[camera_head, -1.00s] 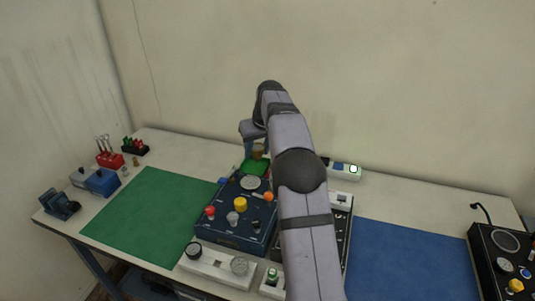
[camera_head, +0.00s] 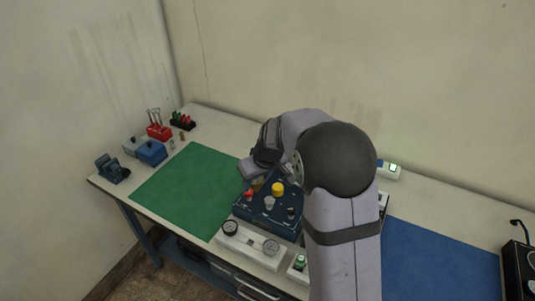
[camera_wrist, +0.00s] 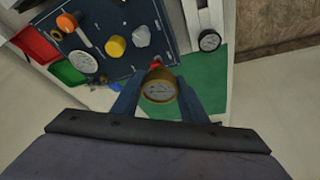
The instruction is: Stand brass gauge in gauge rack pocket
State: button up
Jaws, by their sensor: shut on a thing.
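The brass gauge (camera_wrist: 158,92), with a round pale dial, is held between the two blue fingers of my gripper (camera_wrist: 159,98) in the wrist view. The dial faces the camera. In the head view my gripper is mostly behind my own arm, above the blue panel's left side. A white rack (camera_head: 250,242) at the table's front holds a black-rimmed gauge (camera_head: 230,228) and a silver gauge (camera_head: 271,246). Part of this rack (camera_wrist: 203,14) also shows in the wrist view, with a dark gauge. I cannot make out an empty pocket.
The blue panel (camera_head: 262,222) with coloured knobs stands behind the rack. A green mat (camera_head: 187,192) lies clear to the left; a blue mat (camera_head: 435,262) lies to the right. Blue and red holders stand at the back left. My arm hides the middle of the table.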

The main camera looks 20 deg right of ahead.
jog(key=s+a+f+n+g+y, duration=0.3)
jog(key=s+f+n, duration=0.4)
jog(key=n, duration=0.6)
jog(key=shift+s+a+f+n+g, duration=0.15)
jog(key=shift+s+a+n+g, duration=0.25)
jog(key=shift+s+a, duration=0.45)
jog(key=shift+d+f+b, duration=0.1)
jog(key=shift+b, duration=0.4)
jog(key=b, duration=0.5)
send_over(246, 243)
jog(key=d, duration=0.1)
jog(key=f, duration=0.5)
jog(key=shift+d, duration=0.2)
jog(key=shift+r+b, duration=0.1)
jog(key=shift+b, duration=1)
jog(key=shift+f+b, duration=1.2)
jog(key=shift+b, duration=0.15)
jog(key=o, duration=1.2)
jog(key=shift+s, duration=0.1)
